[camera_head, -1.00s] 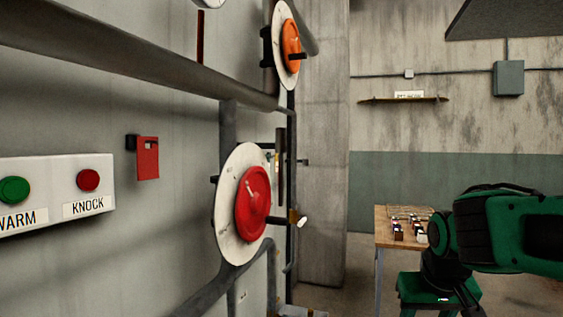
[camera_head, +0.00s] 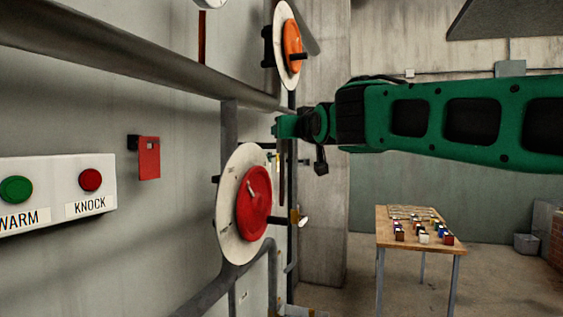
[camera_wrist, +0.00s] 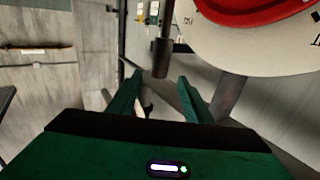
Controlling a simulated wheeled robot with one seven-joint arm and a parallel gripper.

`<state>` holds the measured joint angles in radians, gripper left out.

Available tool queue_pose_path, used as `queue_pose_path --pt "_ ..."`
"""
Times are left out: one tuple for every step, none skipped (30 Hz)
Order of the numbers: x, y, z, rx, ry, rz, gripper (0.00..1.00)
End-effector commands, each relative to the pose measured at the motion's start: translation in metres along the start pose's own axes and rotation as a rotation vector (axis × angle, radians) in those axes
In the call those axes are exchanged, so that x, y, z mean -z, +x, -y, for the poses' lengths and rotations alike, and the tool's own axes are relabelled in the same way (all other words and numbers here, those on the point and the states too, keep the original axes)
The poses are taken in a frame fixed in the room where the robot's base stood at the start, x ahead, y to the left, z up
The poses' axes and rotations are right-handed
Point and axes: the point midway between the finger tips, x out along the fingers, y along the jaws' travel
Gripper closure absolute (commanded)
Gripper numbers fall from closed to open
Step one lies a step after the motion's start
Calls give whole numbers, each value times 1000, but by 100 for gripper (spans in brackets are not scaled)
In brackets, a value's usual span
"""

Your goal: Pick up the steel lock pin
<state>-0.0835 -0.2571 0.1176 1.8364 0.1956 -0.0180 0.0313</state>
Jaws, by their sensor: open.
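I cannot tell for sure which thing is the steel lock pin. A small metal rod (camera_head: 252,190) stands out from the face of the red wheel (camera_head: 257,222) in the head view. In the wrist view a grey rod with a dark end (camera_wrist: 161,58) lies just ahead of my fingers, beside the pale disc (camera_wrist: 255,55). My gripper (camera_wrist: 157,92) is open, and I see nothing clearly held between the fingers. In the head view my gripper (camera_head: 280,128) is by the wall pipes, above and right of the red wheel; its fingertips are too small to make out.
An orange wheel (camera_head: 292,52) is above. A thick pipe (camera_head: 140,68) crosses the wall. A panel with green and red buttons (camera_head: 60,195) and a red tag (camera_head: 149,158) are on the left. A wooden table (camera_head: 393,238) with small blocks stands at the back right.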

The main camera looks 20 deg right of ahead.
Motion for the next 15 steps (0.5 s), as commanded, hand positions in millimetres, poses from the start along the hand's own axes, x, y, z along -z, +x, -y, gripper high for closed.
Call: queue_pose_path --pt "0 6 0 0 0 1 54" --pt "0 9 0 -1 0 1 54" --pt "0 11 -1 -1 0 0 54" --pt "0 13 -1 -1 0 0 54" --pt "0 14 -1 -1 0 1 54" --pt "-1 16 -1 -1 0 1 54" --pt "-1 17 -1 -1 0 1 54" --pt "-1 19 -1 -1 0 1 54" --pt "-1 23 -1 -1 0 1 54" --pt "-2 26 -1 -2 0 1 54" --pt "-2 30 -1 -2 0 1 54" --pt "-3 36 -2 -2 0 3 54" --pt "-3 41 -2 -2 0 2 54" --pt "-3 45 -2 -2 0 1 54" --pt "-4 50 -2 -2 0 2 54"
